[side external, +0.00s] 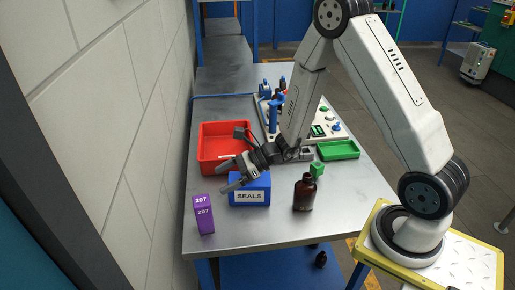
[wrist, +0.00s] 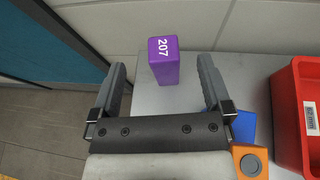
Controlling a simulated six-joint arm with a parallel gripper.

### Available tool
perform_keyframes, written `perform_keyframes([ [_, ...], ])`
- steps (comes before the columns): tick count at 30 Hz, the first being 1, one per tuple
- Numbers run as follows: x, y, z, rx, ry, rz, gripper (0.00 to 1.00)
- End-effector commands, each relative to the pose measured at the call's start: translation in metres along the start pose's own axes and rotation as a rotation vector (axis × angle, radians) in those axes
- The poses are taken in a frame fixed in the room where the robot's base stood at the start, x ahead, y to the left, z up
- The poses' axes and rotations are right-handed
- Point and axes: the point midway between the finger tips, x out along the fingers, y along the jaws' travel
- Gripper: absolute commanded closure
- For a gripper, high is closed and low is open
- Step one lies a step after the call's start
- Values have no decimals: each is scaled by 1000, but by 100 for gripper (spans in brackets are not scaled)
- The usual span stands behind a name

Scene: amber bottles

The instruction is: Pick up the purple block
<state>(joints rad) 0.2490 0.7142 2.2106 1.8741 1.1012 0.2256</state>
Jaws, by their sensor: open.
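The purple block (side external: 203,214), marked 207, stands upright near the front left corner of the metal table. It also shows in the wrist view (wrist: 163,62), ahead of my fingers and between their lines. My gripper (side external: 225,176) is open and empty. In the side view it is above and behind the block, close over the blue SEALS box. In the wrist view my gripper (wrist: 165,80) has its two fingers spread wide, with the block apart from both.
The blue SEALS box (side external: 249,191) stands right of the block. A red tray (side external: 207,150) is behind it. An amber bottle (side external: 304,194), a green cube (side external: 317,168) and a green tray (side external: 338,149) are further right. A wall runs along the table's left side.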

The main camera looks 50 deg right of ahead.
Motion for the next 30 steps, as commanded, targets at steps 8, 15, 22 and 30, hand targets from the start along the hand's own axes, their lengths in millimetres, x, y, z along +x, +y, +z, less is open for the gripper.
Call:
perform_keyframes([
  [8, 9, -1, -25, 1, -1, 1, 0],
  [15, 18, -2, -44, 0, -2, 1, 0],
  [22, 19, -2, -47, -2, -2, 1, 0],
  [30, 36, -1, -46, -2, -1, 3, 0],
])
